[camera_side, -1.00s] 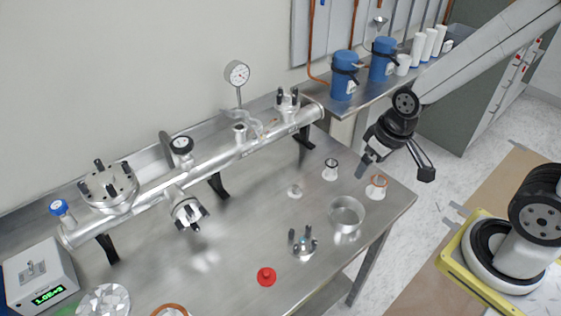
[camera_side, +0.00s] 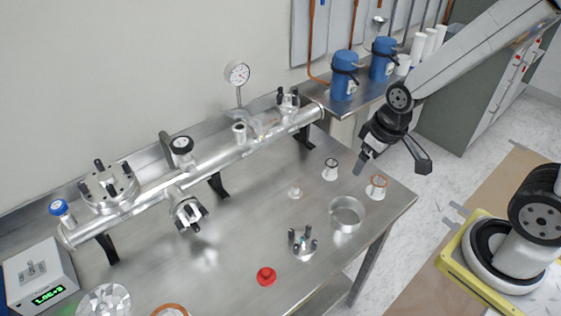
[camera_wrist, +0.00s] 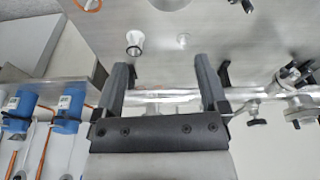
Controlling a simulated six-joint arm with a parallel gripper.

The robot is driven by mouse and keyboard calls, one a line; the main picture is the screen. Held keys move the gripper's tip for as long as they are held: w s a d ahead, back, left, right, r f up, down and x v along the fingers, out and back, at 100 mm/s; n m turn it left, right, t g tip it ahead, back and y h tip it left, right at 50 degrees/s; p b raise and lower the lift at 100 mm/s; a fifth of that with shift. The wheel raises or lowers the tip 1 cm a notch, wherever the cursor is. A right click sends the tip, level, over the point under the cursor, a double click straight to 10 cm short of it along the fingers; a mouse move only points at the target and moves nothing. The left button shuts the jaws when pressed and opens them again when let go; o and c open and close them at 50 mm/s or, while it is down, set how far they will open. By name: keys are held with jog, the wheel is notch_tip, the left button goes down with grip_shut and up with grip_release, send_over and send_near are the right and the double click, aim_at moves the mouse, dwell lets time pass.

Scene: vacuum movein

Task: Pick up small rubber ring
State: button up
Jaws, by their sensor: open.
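A small dark ring (camera_side: 331,162) sits around the top of a small white stand near the far right of the metal table; the same dark ring (camera_wrist: 134,37) shows in the wrist view, upper left of my fingers. An orange ring (camera_side: 378,181) sits on a second white stand by the table's right edge; part of it (camera_wrist: 91,4) shows at the top left of the wrist view. I cannot tell for sure which is rubber. My gripper (camera_side: 392,163) is open and empty, above the table's right edge. In the wrist view its fingers (camera_wrist: 165,72) are wide apart, touching neither ring.
A long metal tube assembly (camera_side: 240,152) with a gauge stands along the back. A round metal dish (camera_side: 346,228), a fitting with upright bolts (camera_side: 303,246) and a red knob-like part (camera_side: 266,276) lie nearer. Blue bottles (camera_side: 344,84) stand on a back shelf.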

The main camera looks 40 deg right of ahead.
jog(key=shift+w+d+f+n+g+y, duration=0.3)
jog(key=shift+w+d+f+n, duration=0.9)
jog(key=shift+w+n, duration=1.05)
jog(key=shift+w+d+f+n+g+y, duration=0.3)
jog(key=shift+w+d+f+n, duration=0.55)
jog(key=shift+w+d+n, duration=1)
jog(key=shift+w+d+f+n+g+y, duration=0.25)
jog(key=shift+w+d+f+n, duration=0.8)
jog(key=shift+w+n, duration=1.55)
jog(key=shift+w+a+m, duration=0.1)
jog(key=shift+w+m, duration=0.25)
jog(key=shift+m, duration=0.05)
jog(key=shift+w+a+f, duration=0.1)
jog(key=shift+a+f, duration=0.05)
jog(key=shift+f, duration=1.1)
jog(key=shift+w+a+f, duration=0.1)
jog(key=shift+a+f, duration=0.1)
jog(key=shift+f, duration=1.1)
jog(key=shift+a+f, duration=0.2)
jog(key=shift+f, duration=1.1)
jog(key=shift+f, duration=0.2)
